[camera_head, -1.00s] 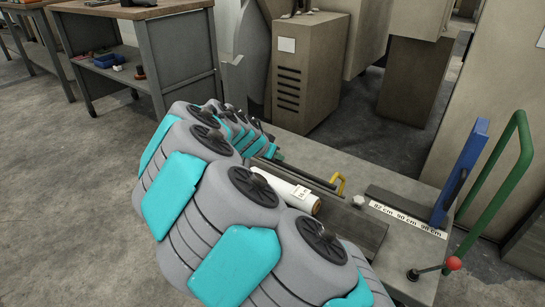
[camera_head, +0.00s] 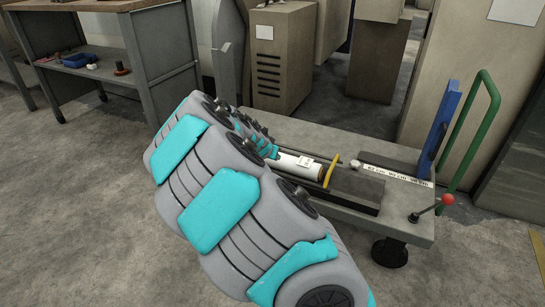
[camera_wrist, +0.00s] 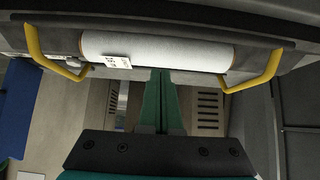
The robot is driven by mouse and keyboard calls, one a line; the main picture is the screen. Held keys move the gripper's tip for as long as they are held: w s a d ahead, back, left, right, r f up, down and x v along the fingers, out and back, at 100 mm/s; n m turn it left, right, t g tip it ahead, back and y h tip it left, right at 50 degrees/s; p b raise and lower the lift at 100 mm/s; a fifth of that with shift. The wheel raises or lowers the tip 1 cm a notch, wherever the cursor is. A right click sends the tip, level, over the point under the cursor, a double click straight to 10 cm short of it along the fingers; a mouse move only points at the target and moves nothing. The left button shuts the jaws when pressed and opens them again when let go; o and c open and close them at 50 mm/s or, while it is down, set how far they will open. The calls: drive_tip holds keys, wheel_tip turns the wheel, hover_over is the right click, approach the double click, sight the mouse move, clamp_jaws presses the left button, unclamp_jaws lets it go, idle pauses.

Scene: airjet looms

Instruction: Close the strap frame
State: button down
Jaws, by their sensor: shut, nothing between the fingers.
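I take the strap frame to be the dark bar with yellow handles on the trolley. One yellow handle (camera_head: 331,171) shows by the near end of a white roll (camera_head: 297,164) in the head view. In the wrist view a yellow handle (camera_wrist: 45,55) stands at the left end of the roll (camera_wrist: 160,49) and another (camera_wrist: 258,73) at the right end. My gripper (camera_wrist: 160,72) is shut and empty, its green fingers at the roll's edge; contact cannot be told. In the head view my arm hides much of the frame's far side.
The grey trolley top (camera_head: 290,127) carries a blue upright panel (camera_head: 440,130) and a white length label (camera_head: 397,175). A green handle (camera_head: 477,130) and a red-knobbed lever (camera_head: 447,199) stand at the right. A beige cabinet (camera_head: 283,60) is behind, a workbench (camera_head: 120,20) at the left.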

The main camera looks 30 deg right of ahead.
wheel_tip(320, 180, up, 4)
drive_tip(key=s+a+f+p, duration=0.1)
drive_tip(key=s+a, duration=0.4)
drive_tip(key=a, duration=0.2)
drive_tip(key=shift+a+f, duration=0.25)
drive_tip(key=shift+a, duration=0.05)
drive_tip(key=shift+s, duration=0.15)
